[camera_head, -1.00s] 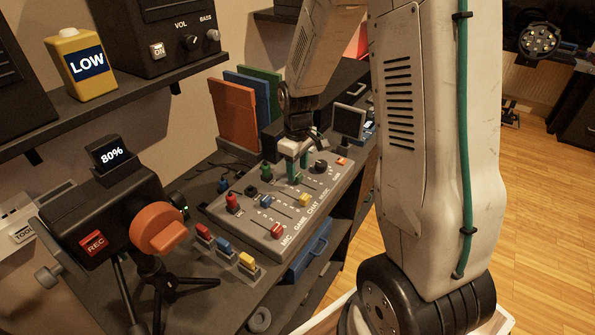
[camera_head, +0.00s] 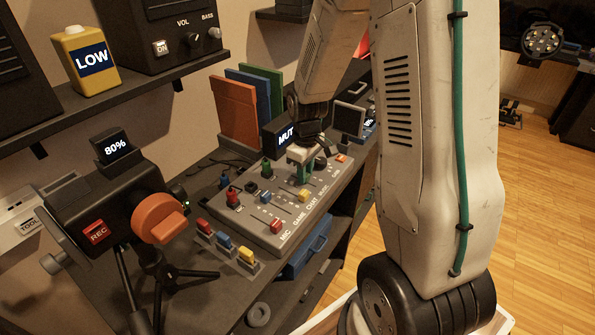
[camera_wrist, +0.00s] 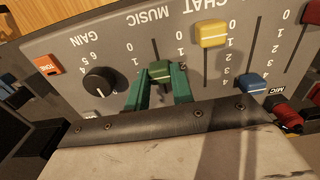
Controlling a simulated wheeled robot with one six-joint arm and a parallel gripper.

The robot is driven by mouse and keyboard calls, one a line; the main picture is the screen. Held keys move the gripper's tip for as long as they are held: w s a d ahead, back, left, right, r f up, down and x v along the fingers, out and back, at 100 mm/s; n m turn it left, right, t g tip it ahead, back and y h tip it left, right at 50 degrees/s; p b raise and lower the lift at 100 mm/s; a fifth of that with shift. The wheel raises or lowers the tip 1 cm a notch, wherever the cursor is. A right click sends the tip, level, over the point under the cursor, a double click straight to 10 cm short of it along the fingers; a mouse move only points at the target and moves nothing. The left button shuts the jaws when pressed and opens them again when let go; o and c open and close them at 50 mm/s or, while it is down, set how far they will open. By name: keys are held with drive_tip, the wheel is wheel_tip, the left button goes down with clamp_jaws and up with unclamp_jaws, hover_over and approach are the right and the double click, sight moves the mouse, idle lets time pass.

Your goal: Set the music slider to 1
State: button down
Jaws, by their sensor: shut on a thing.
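The mixer console (camera_head: 262,222) stands on the desk in the head view. In the wrist view its panel (camera_wrist: 60,60) fills the upper part, with the labels upside down. In the head view my gripper (camera_head: 304,166) reaches down onto the console and hides the music knob.
The yellow chat slider (camera_wrist: 211,34) is close beside the music slider. A black gain knob (camera_wrist: 99,83) and an orange button (camera_wrist: 47,65) lie on the other side. A blue slider (camera_wrist: 252,84) is farther right. A camera (camera_head: 110,205) on a tripod stands at the left.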

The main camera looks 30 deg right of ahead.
sight(309, 184)
drive_tip(key=shift+s+d, duration=0.45)
drive_tip(key=shift+s, duration=0.35)
drive_tip(key=shift+w, duration=0.1)
drive_tip(key=c, duration=1.2)
unclamp_jaws()
drive_tip(key=shift+a, duration=0.2)
wheel_tip(309, 184, up, 8)
